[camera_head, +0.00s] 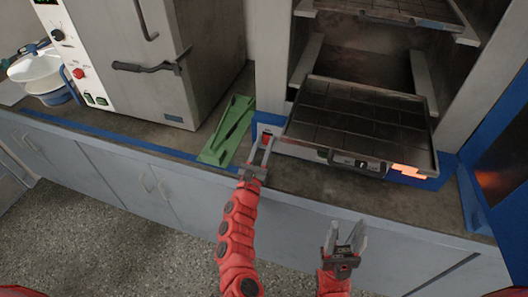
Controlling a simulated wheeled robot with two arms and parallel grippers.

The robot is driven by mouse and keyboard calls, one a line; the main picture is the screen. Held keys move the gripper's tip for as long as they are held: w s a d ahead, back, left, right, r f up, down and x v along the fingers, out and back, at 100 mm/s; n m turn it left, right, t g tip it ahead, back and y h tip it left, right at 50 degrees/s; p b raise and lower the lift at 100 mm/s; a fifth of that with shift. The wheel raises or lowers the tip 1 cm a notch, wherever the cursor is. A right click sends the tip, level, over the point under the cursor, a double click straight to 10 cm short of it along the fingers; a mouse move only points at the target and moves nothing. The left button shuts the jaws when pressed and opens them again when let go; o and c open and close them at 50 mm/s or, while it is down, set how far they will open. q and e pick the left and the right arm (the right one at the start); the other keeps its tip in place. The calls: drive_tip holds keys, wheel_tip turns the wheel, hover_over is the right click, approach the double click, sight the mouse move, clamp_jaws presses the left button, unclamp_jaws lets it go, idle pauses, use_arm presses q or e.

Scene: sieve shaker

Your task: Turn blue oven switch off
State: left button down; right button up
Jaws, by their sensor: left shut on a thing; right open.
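The blue oven (443,172) stands at the right, with its blue front edge low along the counter. A small red switch (267,138) shows on the blue panel at the oven's lower left corner. My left gripper (263,152) reaches up to this panel, its fingers shut around the red switch and partly hiding it. Whether the switch is on or off cannot be told. An orange glow (411,170) shows at the oven's lower front right. My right gripper (345,237) is open and empty in front of the counter, below the oven.
A dark gridded tray (355,115) sticks out of the oven above the switch. A blue door (502,150) stands open at the right edge. A green tray (226,131) lies left of my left gripper.

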use_arm(q)
drive_tip(key=c, duration=0.6)
unclamp_jaws()
drive_tip(key=shift+s, duration=0.1)
drive_tip(key=shift+s+a+f, duration=0.1)
drive_tip(key=shift+s+a, duration=0.05)
drive_tip(key=shift+s, duration=0.1)
drive_tip(key=b+v, duration=0.1)
drive_tip(key=v, duration=1.5)
drive_tip(key=shift+s, duration=0.35)
drive_tip(key=shift+f, duration=0.1)
